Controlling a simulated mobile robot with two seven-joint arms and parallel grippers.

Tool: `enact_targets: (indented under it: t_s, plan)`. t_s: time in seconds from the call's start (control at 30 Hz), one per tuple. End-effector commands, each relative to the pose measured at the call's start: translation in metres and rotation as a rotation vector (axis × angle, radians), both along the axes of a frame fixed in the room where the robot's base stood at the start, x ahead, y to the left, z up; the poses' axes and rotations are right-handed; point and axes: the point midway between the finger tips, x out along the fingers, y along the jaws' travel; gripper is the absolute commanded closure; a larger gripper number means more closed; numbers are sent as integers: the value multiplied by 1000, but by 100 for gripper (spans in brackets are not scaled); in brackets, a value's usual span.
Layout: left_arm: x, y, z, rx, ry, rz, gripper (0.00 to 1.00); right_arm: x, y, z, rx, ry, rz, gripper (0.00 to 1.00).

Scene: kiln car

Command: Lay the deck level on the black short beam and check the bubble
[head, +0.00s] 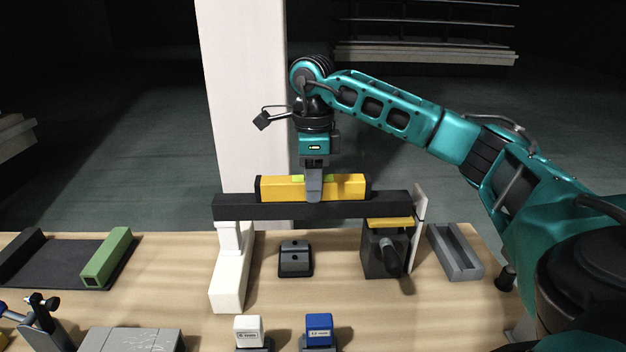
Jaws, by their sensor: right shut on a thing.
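The deck level is a yellow bar with black ends (342,187); a green patch shows on its top. It appears to rest lengthwise along the top of the black short beam (260,207). The beam lies level across a white post (229,265) on the left and a dark clamp-like block (374,250) on the right. My right gripper (314,190) points down and is shut on the deck level near its middle. Its finger covers part of the yellow side. The bubble is too small to read. My left gripper is out of view.
A green bar (106,258) lies on a dark mat at the left. A grey channel (455,252) lies at the right. A small black block (295,259) stands under the beam. White (248,330) and blue (319,329) blocks stand at the front. A white column rises behind.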

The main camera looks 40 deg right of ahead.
Motion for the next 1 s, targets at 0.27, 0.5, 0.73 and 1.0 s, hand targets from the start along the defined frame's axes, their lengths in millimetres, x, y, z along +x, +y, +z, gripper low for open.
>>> enact_targets:
  t_s: [0.27, 0.5, 0.73, 1.0]
  plan:
    - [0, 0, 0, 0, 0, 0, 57, 0, 0, 1, -1, -1, 0, 52]
    - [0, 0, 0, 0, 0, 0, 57, 0, 0, 0, 0, 0, 0, 30]
    - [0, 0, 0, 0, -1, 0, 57, 0, 0, -1, -1, 2, 0, 30]
    - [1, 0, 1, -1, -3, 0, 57, 0, 0, 0, 0, 1, 0, 30]
